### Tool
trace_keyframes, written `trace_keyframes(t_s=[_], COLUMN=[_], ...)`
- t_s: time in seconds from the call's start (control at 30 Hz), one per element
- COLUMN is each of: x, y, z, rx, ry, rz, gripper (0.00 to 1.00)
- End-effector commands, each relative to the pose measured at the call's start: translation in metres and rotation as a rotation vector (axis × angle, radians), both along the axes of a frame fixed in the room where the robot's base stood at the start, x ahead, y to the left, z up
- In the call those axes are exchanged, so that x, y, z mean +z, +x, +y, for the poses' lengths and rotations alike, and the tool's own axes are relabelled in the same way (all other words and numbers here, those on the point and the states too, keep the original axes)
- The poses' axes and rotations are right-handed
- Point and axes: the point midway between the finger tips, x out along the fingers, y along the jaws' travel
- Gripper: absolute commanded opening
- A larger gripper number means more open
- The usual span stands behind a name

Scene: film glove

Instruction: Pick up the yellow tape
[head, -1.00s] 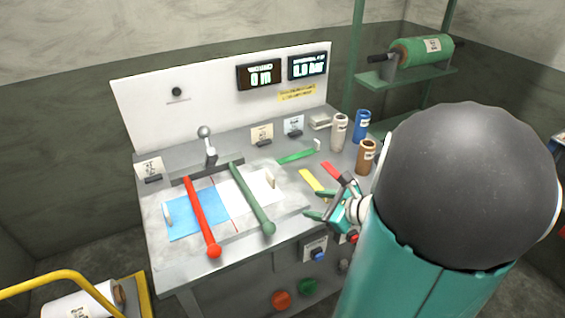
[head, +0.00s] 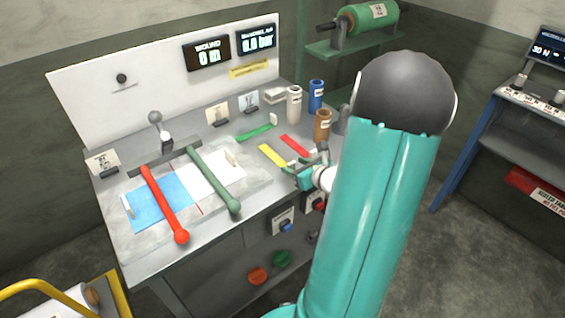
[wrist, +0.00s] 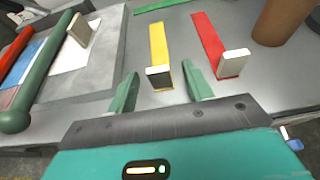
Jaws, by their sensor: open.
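The yellow tape (head: 272,156) is a flat strip lying on the grey bench, between a green strip and a red strip. In the wrist view the yellow tape (wrist: 158,50) runs away from me, with a pale block-like tab at its near end. My gripper (head: 303,166) is at the near end of the tape, at the bench's front right. In the wrist view my gripper (wrist: 160,84) is open and empty, its two green fingers on either side of the tape's near end. I cannot tell how high the fingertips are above the bench.
The red strip (wrist: 215,40) with its own tab lies close to the right finger. A brown cylinder (head: 323,125), a white one (head: 294,104) and a blue one (head: 316,95) stand behind. A green-handled bar (head: 213,180) and a red-handled bar (head: 164,204) lie left.

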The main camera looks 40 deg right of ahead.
Motion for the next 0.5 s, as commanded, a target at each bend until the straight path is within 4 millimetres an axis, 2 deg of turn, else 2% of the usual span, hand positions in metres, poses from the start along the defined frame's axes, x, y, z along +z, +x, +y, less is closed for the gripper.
trace_keyframes(t_s=[0.23, 0.5], x=[-0.015, -0.017], y=[0.034, 0.040], z=[-0.002, -0.003], rx=[0.001, 0.000], ry=[0.002, 0.000], rz=[0.000, 0.001], gripper=[0.51, 0.51])
